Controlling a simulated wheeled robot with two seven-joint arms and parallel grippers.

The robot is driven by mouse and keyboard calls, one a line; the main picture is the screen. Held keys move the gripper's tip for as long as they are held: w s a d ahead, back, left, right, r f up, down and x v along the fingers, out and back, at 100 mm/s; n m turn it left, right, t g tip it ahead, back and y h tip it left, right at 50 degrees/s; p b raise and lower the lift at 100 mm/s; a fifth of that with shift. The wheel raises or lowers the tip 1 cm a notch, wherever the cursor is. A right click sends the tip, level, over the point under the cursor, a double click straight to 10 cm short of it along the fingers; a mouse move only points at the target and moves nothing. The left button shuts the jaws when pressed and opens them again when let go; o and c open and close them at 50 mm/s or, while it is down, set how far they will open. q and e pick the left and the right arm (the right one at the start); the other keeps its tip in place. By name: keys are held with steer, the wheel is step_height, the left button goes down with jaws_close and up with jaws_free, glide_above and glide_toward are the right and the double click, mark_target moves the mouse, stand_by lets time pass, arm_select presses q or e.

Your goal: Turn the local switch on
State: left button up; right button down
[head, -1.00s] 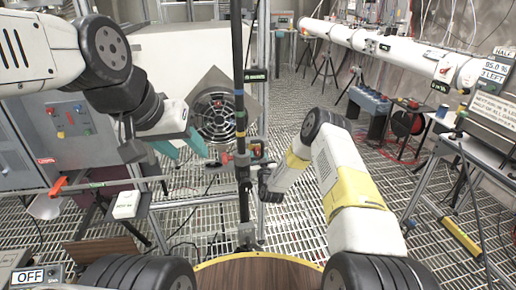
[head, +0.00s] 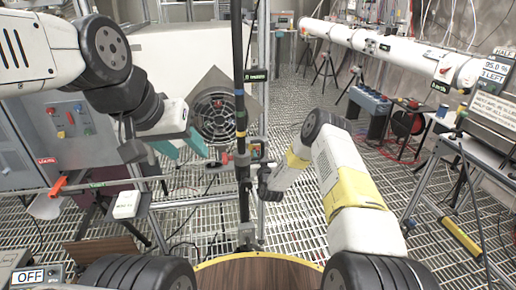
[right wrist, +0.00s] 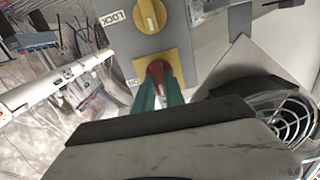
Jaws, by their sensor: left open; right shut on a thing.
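In the right wrist view, a red switch handle (right wrist: 157,75) sits on a yellow square plate (right wrist: 172,68) on a grey panel. The two teal fingers of my right gripper (right wrist: 159,84) are shut on the handle from below. A small white label (right wrist: 131,83) is beside the plate; its text is hard to read. In the head view, the switch box (head: 257,150) is small, behind the dark pole, and my right wrist is just below it. My left gripper (head: 183,147) is open and empty in front of the round fan, left of the pole.
A second yellow knob (right wrist: 150,14) with a LOCK label (right wrist: 113,18) is above the red handle. A round fan (head: 214,115) is left of the dark vertical pole (head: 241,90). A grey control cabinet (head: 65,130) stands at the left. An OFF sign (head: 28,276) shows at lower left.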

steer(key=shift+d+f+m, duration=0.15)
steer(key=shift+m, duration=4.2)
steer(key=shift+d+f+m, duration=0.1)
steer(key=shift+m, duration=4.25)
steer(key=c, duration=1.4)
jaws_free()
steer(key=s+d, duration=0.1)
steer(key=s, duration=0.6)
steer(key=shift+s+d, duration=0.25)
steer(key=shift+s, duration=0.05)
